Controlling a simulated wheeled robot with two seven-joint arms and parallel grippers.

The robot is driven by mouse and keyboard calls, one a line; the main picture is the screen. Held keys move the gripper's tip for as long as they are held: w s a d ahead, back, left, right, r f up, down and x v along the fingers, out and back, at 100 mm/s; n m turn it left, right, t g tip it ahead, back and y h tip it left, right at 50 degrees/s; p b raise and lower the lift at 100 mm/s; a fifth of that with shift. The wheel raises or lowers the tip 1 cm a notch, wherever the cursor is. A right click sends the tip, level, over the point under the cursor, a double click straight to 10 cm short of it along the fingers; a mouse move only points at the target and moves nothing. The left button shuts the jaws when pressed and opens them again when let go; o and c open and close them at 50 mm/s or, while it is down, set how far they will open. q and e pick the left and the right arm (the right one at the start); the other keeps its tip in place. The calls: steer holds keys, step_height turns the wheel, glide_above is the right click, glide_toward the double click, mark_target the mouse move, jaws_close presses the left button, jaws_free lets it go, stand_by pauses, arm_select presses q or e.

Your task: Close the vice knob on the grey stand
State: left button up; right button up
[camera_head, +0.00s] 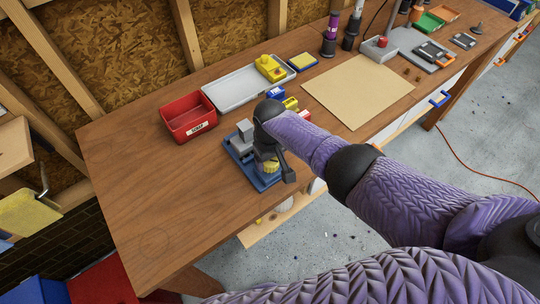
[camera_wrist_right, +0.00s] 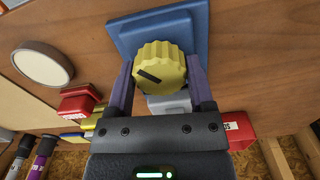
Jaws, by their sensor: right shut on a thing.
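The yellow ribbed vice knob (camera_wrist_right: 160,68) has a dark line on its face, which runs diagonally in the right wrist view. My right gripper (camera_wrist_right: 161,82) is shut on the knob, with one finger at each side. In the head view the knob (camera_head: 269,166) is partly hidden by my right gripper (camera_head: 276,164), which reaches down from above. The vice has a blue base (camera_head: 239,152) and a grey block (camera_head: 245,130), and it stands near the table's front edge. A grey part (camera_wrist_right: 170,104) shows behind the knob in the wrist view. My left gripper is not in view.
A red bin (camera_head: 188,116) and a grey tray (camera_head: 237,88) stand behind the vice. Small red, yellow and blue pieces lie close to its right. A tan mat (camera_head: 358,90) lies further right. The wooden tabletop (camera_head: 160,190) left of the vice is clear.

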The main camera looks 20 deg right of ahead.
steer(key=m, duration=0.3)
steer(key=shift+r+m+p, duration=0.1)
steer(key=shift+m+p, duration=0.3)
steer(key=m, duration=0.3)
steer(key=shift+m+p, duration=0.3)
steer(key=m, duration=0.3)
steer(key=shift+w, duration=0.1)
steer(key=shift+m, duration=2)
steer(key=o, duration=1.2)
steer(key=shift+o, duration=0.2)
step_height(320, 180, up, 10)
steer(key=p, duration=0.8)
steer(key=shift+p, duration=0.3)
